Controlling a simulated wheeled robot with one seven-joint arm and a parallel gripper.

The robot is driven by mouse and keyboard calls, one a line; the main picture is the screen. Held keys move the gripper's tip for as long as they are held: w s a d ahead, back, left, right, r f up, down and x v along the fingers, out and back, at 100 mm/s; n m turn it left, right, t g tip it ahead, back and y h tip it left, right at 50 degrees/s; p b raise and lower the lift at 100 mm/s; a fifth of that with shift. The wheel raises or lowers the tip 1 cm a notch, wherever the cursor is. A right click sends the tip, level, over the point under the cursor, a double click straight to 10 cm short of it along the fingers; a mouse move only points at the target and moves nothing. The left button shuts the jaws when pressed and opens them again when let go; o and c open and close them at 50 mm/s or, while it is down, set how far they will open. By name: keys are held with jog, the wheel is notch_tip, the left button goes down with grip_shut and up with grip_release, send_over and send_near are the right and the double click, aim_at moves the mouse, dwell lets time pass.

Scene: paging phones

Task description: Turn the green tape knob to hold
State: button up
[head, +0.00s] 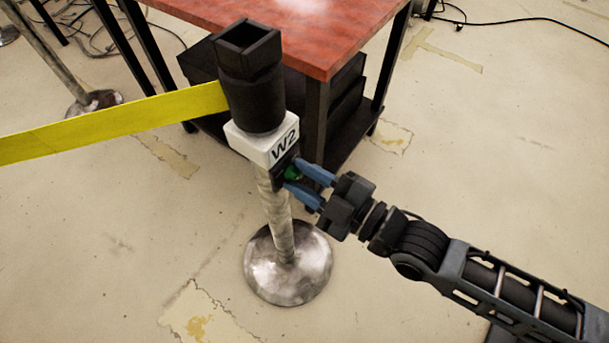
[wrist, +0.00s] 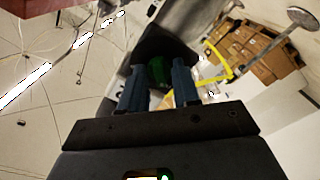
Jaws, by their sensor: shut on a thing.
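The green tape knob (head: 293,173) sits on a dark plate on the side of the post, below the white W2 label block (head: 262,145). My gripper (head: 302,184) reaches it from the right, with its blue fingers on either side of the knob and shut on it. In the wrist view the green knob (wrist: 157,72) shows between the two blue fingertips (wrist: 157,84). The fingers hide part of the knob, and I cannot tell which setting it points to.
The post has a black head (head: 255,80), a yellow tape (head: 120,122) running left and a round metal base (head: 287,275). A red-brown table (head: 330,35) with dark legs stands close behind. The floor at right is clear. Cables lie at the back.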

jog(key=shift+m, duration=0.4)
jog(key=m, duration=0.3)
jog(key=shift+m, duration=0.4)
jog(key=m, duration=0.4)
jog(key=shift+b, duration=0.3)
jog(key=m, duration=0.5)
jog(key=m+b, duration=0.1)
jog(key=m, duration=0.3)
jog(key=shift+m, duration=0.3)
jog(key=o, duration=0.7)
jog(key=shift+d, duration=0.1)
jog(key=v, duration=0.7)
jog(key=shift+s+d, duration=0.2)
jog(key=shift+d, duration=0.1)
